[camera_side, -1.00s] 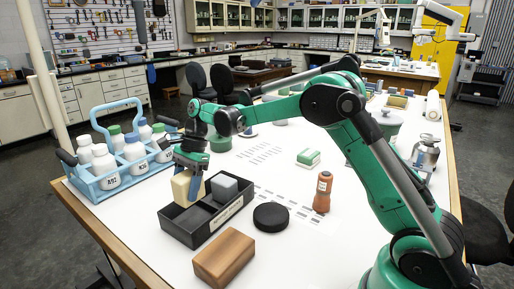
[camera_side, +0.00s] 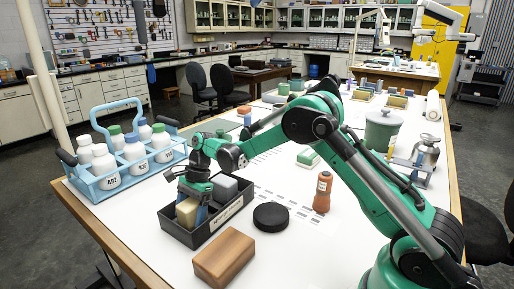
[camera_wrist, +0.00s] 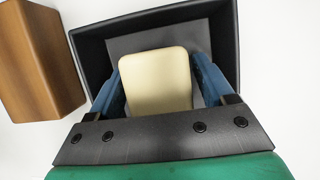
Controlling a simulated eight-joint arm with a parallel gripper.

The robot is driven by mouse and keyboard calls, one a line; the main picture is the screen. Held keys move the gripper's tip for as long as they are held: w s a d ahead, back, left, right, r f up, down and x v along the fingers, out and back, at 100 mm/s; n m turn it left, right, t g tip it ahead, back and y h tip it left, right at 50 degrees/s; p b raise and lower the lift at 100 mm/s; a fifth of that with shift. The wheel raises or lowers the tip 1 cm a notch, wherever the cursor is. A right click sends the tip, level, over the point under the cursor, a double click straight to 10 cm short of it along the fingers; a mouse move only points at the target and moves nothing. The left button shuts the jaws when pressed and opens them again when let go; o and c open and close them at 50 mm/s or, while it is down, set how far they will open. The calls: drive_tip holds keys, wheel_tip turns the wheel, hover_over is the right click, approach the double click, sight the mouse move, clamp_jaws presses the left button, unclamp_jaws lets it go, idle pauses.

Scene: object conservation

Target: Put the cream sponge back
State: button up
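The cream sponge (camera_side: 186,211) is a pale block, low inside the near-left part of the black divided box (camera_side: 208,237). It also shows in the wrist view (camera_wrist: 156,82), between my blue fingers, with the dark box floor (camera_wrist: 160,42) beyond it. My gripper (camera_side: 188,207) points down into the box, one finger on each side of the sponge; both fingers appear to touch it. It also shows in the wrist view (camera_wrist: 158,85). Whether the sponge's underside rests on the box floor is hidden.
A grey block (camera_side: 224,187) sits in the box's far part. A brown wooden block (camera_side: 224,258), a black round disc (camera_side: 271,216) and an orange-brown bottle (camera_side: 322,193) stand nearby. A blue bottle carrier (camera_side: 112,184) is at left. White table is clear in front left.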

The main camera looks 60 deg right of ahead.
drive_tip(key=shift+o, duration=0.2)
drive_tip(key=s+d+r+n+t+h, duration=0.1)
drive_tip(key=s+r+n, duration=0.1)
drive_tip(key=r, duration=0.5)
drive_tip(key=s+d+r+n+t, duration=0.1)
drive_tip(key=s+d+r+n, duration=0.15)
drive_tip(key=r, duration=0.55)
drive_tip(key=s+a+f+n+t+h, duration=0.1)
drive_tip(key=s+n+t, duration=0.1)
drive_tip(key=s+n, duration=0.4)
drive_tip(key=s+a+f+n+t+h, duration=0.2)
drive_tip(key=s+n+t, duration=0.1)
drive_tip(key=s+n, duration=0.3)
drive_tip(key=shift+n, duration=0.75)
drive_tip(key=shift+s+a, duration=0.1)
